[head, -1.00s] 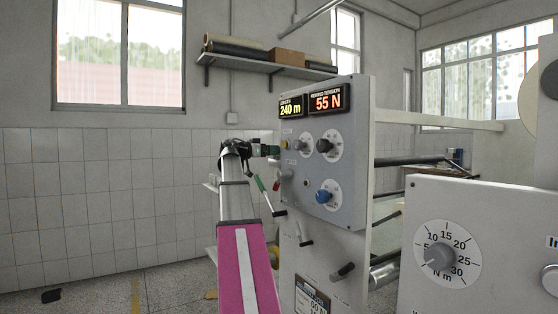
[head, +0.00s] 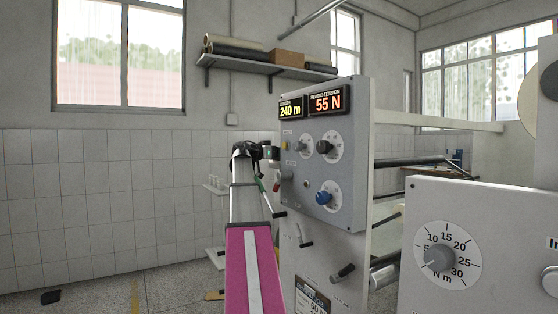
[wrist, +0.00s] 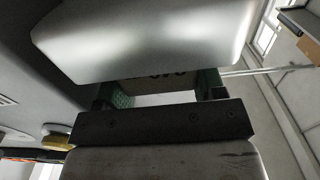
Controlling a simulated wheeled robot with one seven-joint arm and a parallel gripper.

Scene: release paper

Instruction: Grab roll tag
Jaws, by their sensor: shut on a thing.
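My gripper (head: 270,153) is at the left side of the grey control panel (head: 322,165), seen small and partly hidden behind my wrist in the head view. In the wrist view my gripper (wrist: 162,92) has its two green fingers on either side of a pale, brownish tag (wrist: 150,90) with dark printed characters. It is shut on this tag. The characters are cut off and hard to read. A silvery part across the top of the wrist view hides much of the tag. In the head view the tag cannot be made out clearly.
The panel has displays, knobs and a blue knob (head: 324,198). A green-handled lever (head: 261,185) sits just below my gripper. A wall shelf (head: 270,66) holds rolls and a box. A white cabinet with a dial (head: 447,259) stands at the right front.

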